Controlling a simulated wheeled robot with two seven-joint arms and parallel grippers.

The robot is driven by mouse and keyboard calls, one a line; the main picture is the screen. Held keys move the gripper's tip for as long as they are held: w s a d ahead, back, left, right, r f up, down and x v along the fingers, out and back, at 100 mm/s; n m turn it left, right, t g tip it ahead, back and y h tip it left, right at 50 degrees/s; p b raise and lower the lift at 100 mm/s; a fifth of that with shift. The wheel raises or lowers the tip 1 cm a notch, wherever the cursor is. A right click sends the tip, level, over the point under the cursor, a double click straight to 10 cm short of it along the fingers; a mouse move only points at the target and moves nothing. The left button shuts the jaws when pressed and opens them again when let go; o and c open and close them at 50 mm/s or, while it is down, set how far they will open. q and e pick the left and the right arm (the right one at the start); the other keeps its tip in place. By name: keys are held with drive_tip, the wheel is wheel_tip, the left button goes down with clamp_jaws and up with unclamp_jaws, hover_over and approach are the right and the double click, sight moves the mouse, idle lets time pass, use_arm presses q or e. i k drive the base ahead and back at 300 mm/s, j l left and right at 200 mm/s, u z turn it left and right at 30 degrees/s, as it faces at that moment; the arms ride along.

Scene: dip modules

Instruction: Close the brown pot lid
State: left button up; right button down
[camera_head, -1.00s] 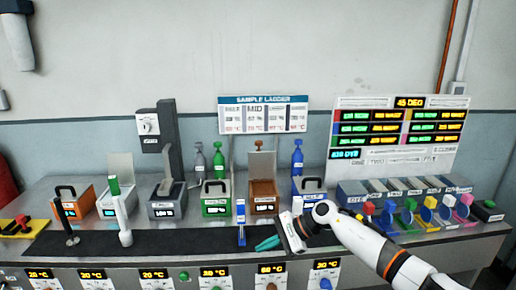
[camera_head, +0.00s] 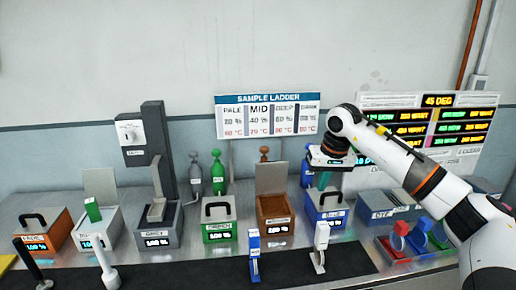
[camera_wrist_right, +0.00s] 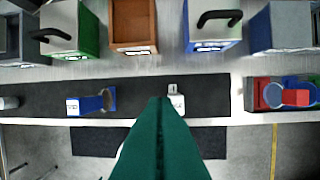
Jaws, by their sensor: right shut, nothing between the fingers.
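The brown pot (camera_head: 277,229) stands on the bench mid-row, with its flat lid (camera_head: 271,178) standing up behind its open top. Its open inside also shows at the top of the right wrist view (camera_wrist_right: 133,28). My right gripper (camera_head: 324,181) has teal fingers, pressed together with nothing between them. My left gripper is not in view.
A green pot (camera_head: 219,231) with a black-handled lid is left of the brown pot. A blue tool (camera_head: 254,258) and a white tool (camera_head: 320,248) stand on the dark mat (camera_head: 205,274) in front. Bottles stand behind. Coloured scoops in a tray (camera_head: 405,258) are at the right.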

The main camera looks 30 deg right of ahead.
sight(271, 177)
drive_tip(key=i, duration=1.2)
